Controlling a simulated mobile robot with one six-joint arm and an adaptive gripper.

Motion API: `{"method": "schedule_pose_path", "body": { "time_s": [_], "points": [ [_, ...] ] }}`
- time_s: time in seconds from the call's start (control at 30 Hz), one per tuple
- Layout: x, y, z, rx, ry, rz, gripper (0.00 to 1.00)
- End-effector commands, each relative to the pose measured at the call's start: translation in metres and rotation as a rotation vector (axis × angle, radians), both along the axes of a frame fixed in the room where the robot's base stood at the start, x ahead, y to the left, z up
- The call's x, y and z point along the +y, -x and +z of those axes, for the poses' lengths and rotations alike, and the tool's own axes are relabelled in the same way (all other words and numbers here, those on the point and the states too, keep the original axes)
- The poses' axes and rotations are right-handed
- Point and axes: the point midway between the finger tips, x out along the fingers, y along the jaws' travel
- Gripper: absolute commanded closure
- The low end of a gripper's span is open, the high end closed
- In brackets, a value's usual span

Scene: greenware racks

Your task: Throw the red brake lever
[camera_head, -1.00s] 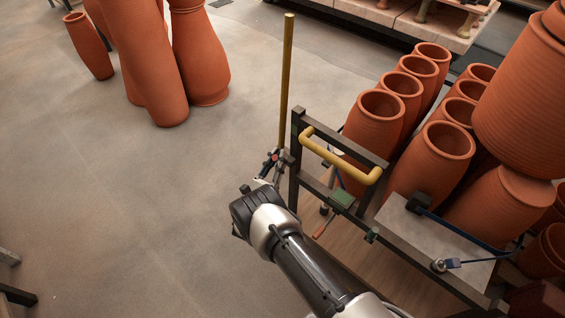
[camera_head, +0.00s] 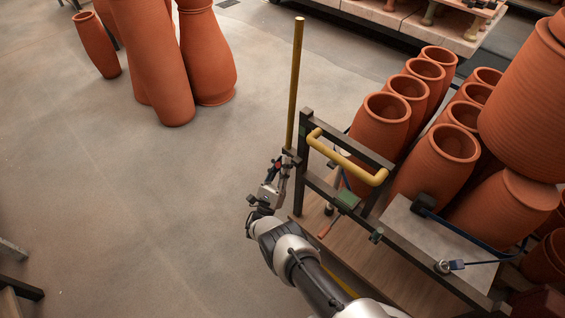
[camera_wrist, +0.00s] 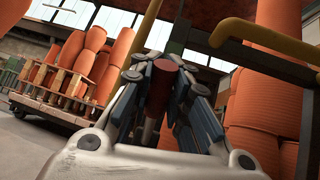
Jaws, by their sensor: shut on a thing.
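My gripper (camera_head: 277,167) is at the near left corner of a dark-framed cart (camera_head: 303,165), low beside its corner post. In the wrist view my gripper (camera_wrist: 165,80) has its blue-grey fingers closed around the red brake lever (camera_wrist: 168,75). The lever shows there as a dark red rounded grip with a dark, tilted shaft below it. The fingers hide its sides. In the head view the lever is too small and covered to make out clearly.
The cart has a yellow handle bar (camera_head: 345,158) above my gripper and carries several terracotta pots (camera_head: 382,125). A tall yellow pole (camera_head: 294,85) stands just behind my gripper. More tall pots (camera_head: 160,75) stand at the upper left. The floor (camera_head: 130,210) to the left is clear.

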Motion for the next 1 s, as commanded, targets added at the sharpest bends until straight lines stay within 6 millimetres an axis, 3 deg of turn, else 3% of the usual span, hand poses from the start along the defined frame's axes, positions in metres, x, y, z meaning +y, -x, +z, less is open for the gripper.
{"method": "schedule_pose_path", "body": {
  "time_s": [0.13,0.17,0.5,1.0],
  "points": [
    [-0.0016,0.0013,-0.0076,0.018,0.003,0.000,1.00],
    [-0.0017,0.0013,-0.0078,0.018,0.003,0.000,0.85],
    [-0.0011,0.0007,-0.0035,0.009,0.001,-0.001,0.62],
    [0.0013,-0.0003,0.0003,0.028,-0.018,0.001,0.62]
  ]
}}
